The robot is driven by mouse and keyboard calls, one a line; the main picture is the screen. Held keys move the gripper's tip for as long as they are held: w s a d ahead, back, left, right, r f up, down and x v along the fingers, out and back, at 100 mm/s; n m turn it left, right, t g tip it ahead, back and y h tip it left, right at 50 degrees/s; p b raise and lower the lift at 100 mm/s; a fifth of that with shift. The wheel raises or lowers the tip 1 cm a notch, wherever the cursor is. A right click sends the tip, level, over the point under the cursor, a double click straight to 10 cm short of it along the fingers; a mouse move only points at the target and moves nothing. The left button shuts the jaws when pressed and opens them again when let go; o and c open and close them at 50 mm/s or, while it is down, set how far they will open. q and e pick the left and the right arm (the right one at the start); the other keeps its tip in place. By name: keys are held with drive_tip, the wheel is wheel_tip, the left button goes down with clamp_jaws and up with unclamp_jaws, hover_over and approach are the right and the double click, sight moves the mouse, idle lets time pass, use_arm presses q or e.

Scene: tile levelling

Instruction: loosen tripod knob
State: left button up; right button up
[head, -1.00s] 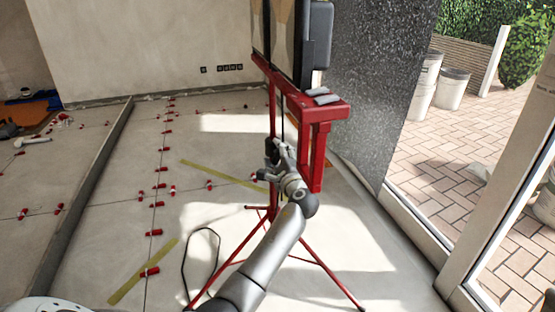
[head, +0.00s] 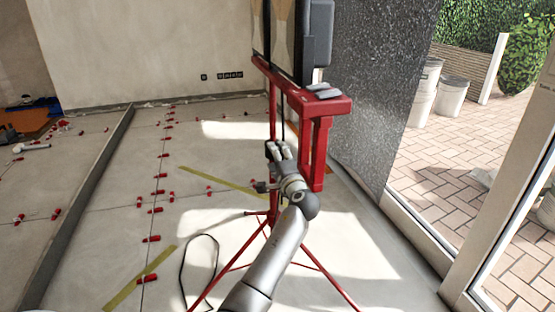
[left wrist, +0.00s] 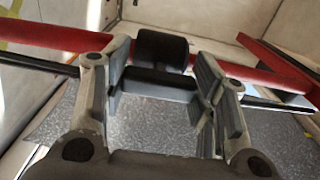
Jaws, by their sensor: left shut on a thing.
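The red tripod stand (head: 318,112) stands in the middle of the head view, with its legs spread on the floor. My left gripper (head: 278,158) is at its upright, below the red crossbar. In the head view the hand mostly hides the knob. My right gripper is not in view.
A dark speckled slab (head: 372,85) stands close to the right of the tripod. A black cable loop (head: 183,270) lies by its left legs. Red levelling clips (head: 152,238) dot the floor joints at left. White buckets (head: 450,97) stand outside.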

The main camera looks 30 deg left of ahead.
use_arm(q)
drive_tip(key=shift+f, duration=0.15)
drive_tip(key=o, duration=1)
drive_tip(key=shift+o, duration=0.2)
drive_tip(key=v, duration=1.2)
drive_tip(key=shift+w+d, duration=0.1)
